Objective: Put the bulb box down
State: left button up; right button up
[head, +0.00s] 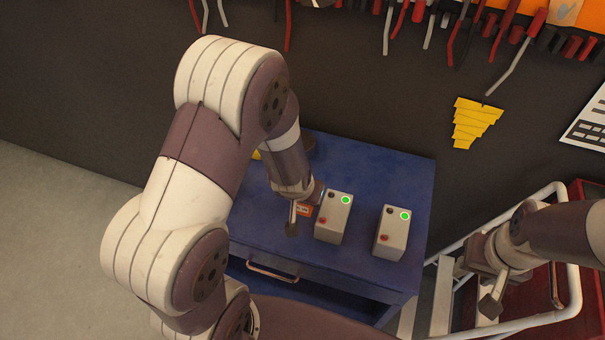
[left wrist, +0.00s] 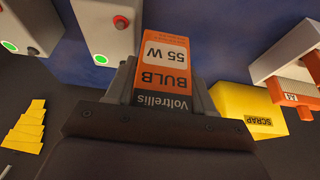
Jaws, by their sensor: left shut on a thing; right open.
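The bulb box (left wrist: 163,65) is orange, white and black, with "BULB 55 W" on it. In the left wrist view it sits between the fingers of my left gripper (left wrist: 162,80), which is shut on it. In the head view only a small orange part of the box (head: 304,210) shows beside my left gripper (head: 300,215), over the blue cabinet top (head: 365,165). I cannot tell whether the box touches the top. My right gripper (head: 480,290) is open and empty at the right, near a white rail.
Two grey boxes with green lights, a left one (head: 332,220) and a right one (head: 391,235), stand on the cabinet right of my left gripper. A yellow scrap bin (left wrist: 250,108) and an orange-and-white object (left wrist: 290,75) show in the left wrist view. A red cart (head: 585,190) stands far right.

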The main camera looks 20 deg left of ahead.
pick_arm(q)
jog(key=w+a+f, duration=0.1)
jog(key=w, duration=0.1)
jog(key=w+a+f+p, duration=0.1)
jog(key=w+a+f, duration=0.3)
jog(key=shift+w+a+p, duration=0.1)
jog(key=shift+w+p, duration=0.2)
notch_tip(320, 180, down, 4)
jog(key=shift+r+p, duration=0.15)
jog(key=shift+p, duration=0.35)
jog(key=shift+f, duration=0.45)
jog(key=o, duration=1)
pick_arm(e)
jog(key=shift+s+r, duration=0.1)
jog(key=shift+r, duration=0.7)
pick_arm(q)
jog(key=shift+r, duration=0.1)
